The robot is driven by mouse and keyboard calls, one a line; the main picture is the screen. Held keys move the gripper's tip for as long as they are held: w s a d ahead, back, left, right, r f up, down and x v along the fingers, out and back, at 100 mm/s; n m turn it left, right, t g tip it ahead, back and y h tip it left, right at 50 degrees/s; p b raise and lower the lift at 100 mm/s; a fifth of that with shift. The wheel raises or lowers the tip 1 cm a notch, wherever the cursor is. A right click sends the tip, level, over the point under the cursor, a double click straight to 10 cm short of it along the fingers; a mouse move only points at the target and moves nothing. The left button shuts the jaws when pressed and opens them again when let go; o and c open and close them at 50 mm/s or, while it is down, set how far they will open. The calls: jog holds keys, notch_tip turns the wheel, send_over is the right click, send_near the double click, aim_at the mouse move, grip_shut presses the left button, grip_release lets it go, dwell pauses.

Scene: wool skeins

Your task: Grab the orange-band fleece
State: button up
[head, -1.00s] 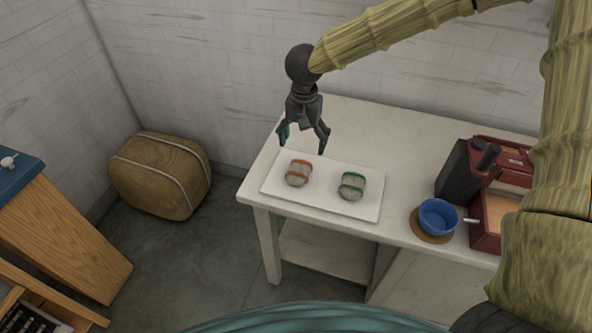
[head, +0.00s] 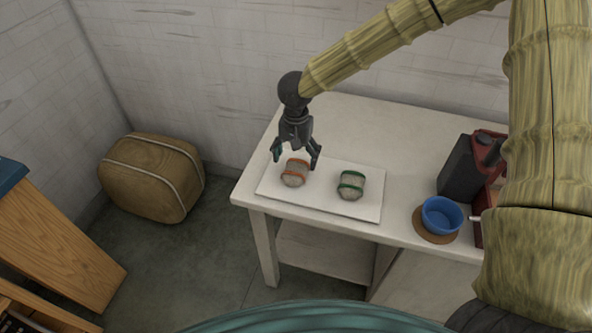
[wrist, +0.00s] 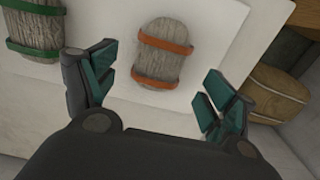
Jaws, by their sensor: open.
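The orange-band fleece (head: 294,173) is a grey-beige wool bundle with two orange bands, lying on the left part of a white tray (head: 330,203). It also shows in the wrist view (wrist: 162,56), ahead of and between my fingers. A similar fleece with green bands (head: 351,186) lies to its right on the tray; in the wrist view this green-band fleece (wrist: 34,25) is at the upper left. My gripper (head: 295,159) is open and empty, with its fingers spread just above and behind the orange-band fleece. In the wrist view my gripper (wrist: 158,92) shows dark teal finger pads on both sides.
The tray lies on a white table (head: 400,150) against a wall. A blue bowl (head: 442,215) on a brown coaster, a black block (head: 457,168) and a red box stand at the right. A brown bag (head: 152,178) sits on the floor left of the table.

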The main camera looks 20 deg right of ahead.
aim_at(296, 168)
jog(key=shift+f+p, duration=0.55)
jog(key=shift+f, duration=1.8)
jog(key=c, duration=1)
